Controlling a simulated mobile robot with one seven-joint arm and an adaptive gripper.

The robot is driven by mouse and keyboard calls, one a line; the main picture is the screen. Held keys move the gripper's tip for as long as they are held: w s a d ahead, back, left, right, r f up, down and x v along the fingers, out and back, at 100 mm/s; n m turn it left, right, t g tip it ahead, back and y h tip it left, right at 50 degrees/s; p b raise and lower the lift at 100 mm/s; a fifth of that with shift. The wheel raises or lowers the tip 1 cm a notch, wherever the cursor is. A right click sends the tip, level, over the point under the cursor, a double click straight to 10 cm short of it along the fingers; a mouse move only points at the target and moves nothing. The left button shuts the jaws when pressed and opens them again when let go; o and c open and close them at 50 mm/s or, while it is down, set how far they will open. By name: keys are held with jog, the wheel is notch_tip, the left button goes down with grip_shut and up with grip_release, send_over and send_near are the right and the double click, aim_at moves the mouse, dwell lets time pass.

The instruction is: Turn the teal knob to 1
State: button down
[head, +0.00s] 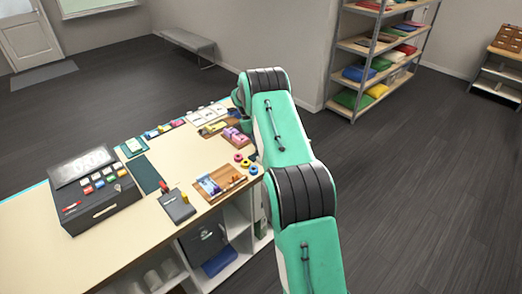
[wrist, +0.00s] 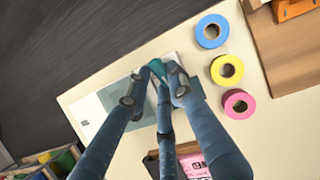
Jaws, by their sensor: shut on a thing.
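The teal knob (wrist: 157,70) shows in the wrist view between the fingertips of my gripper (wrist: 162,74). My gripper is shut on it, with dark fingers reaching up from the bottom of the view. A pale grey and white plate (wrist: 90,112) lies beside and under the fingers, near the table edge. The fingers cover most of the knob, and I cannot see a pointer or the number 1. In the head view my own arm hides the knob and most of the gripper.
Blue (wrist: 212,31), yellow (wrist: 227,69) and pink (wrist: 239,103) tape rolls lie right of the gripper on the pale table (head: 188,150). A wooden tray (head: 221,183), a dark card terminal (head: 177,206) and a cash register (head: 95,190) stand farther along it. Shelves (head: 350,46) stand behind.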

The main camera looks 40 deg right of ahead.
jog(key=shift+d+m+y, duration=0.1)
jog(key=shift+m+y, duration=0.2)
jog(key=shift+m, duration=0.2)
jog(key=c, duration=1.5)
grip_release()
